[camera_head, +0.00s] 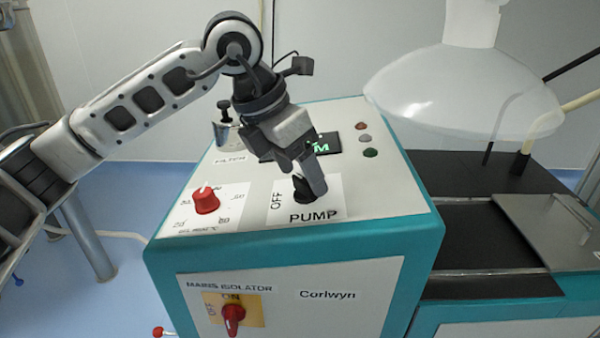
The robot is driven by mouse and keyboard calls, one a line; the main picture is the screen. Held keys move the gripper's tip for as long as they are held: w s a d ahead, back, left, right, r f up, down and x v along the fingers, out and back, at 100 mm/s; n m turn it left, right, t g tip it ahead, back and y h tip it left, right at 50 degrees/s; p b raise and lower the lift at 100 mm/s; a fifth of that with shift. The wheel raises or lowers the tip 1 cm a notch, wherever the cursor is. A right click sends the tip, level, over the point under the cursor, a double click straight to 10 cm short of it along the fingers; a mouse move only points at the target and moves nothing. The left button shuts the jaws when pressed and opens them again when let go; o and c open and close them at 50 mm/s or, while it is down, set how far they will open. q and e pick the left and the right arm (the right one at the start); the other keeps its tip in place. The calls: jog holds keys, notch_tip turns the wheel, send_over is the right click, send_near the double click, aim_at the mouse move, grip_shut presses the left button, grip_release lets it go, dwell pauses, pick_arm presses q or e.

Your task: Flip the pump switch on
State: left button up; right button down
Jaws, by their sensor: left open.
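The pump switch (302,190) is a black knob on a white label reading OFF and PUMP, on the sloping top panel of the teal and white machine. My left gripper (311,188) reaches down from above with its fingertips at the switch. The fingers cover part of the switch and of the label, so the side that the switch points to is hidden. I cannot tell whether the fingers touch it. The left gripper is open. My right gripper is not in view.
A red dial (206,200) sits left of the pump label. A red mains isolator (233,317) is on the front face. A display (325,144) and small coloured buttons (370,153) lie behind the switch. A translucent dome (462,90) hangs at right.

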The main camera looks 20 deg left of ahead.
pick_arm(q)
jog(key=shift+w+d+f, duration=0.15)
jog(key=shift+d+f, duration=0.05)
jog(key=shift+f, duration=0.3)
jog(key=c, duration=1)
